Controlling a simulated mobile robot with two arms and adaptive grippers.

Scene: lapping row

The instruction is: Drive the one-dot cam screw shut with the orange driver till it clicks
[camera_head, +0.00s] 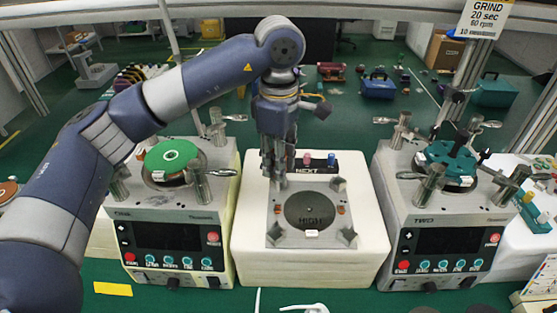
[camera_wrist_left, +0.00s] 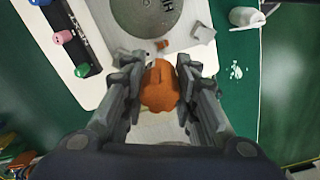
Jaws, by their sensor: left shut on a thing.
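My left gripper (camera_head: 275,178) points down over the left back part of a square metal plate (camera_head: 287,238) with a grey disc marked HIGH (camera_head: 309,211). In the left wrist view my left gripper (camera_wrist_left: 160,88) is shut on the orange driver (camera_wrist_left: 160,87), with its rounded handle between the fingers. The driver's tip is hidden, so I cannot tell whether it touches a screw. Small copper-coloured fittings (camera_head: 341,210) sit beside the disc; one also shows in the left wrist view (camera_wrist_left: 195,32). Dot marks are too small to read. My right gripper is not in view.
The plate lies on a white block (camera_head: 310,265) between two lapping machines (camera_head: 170,215) (camera_head: 440,220). A black NEXT rack (camera_head: 318,169) with coloured pegs stands behind the plate. A yellow label (camera_head: 113,289) lies on the green bench at front left.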

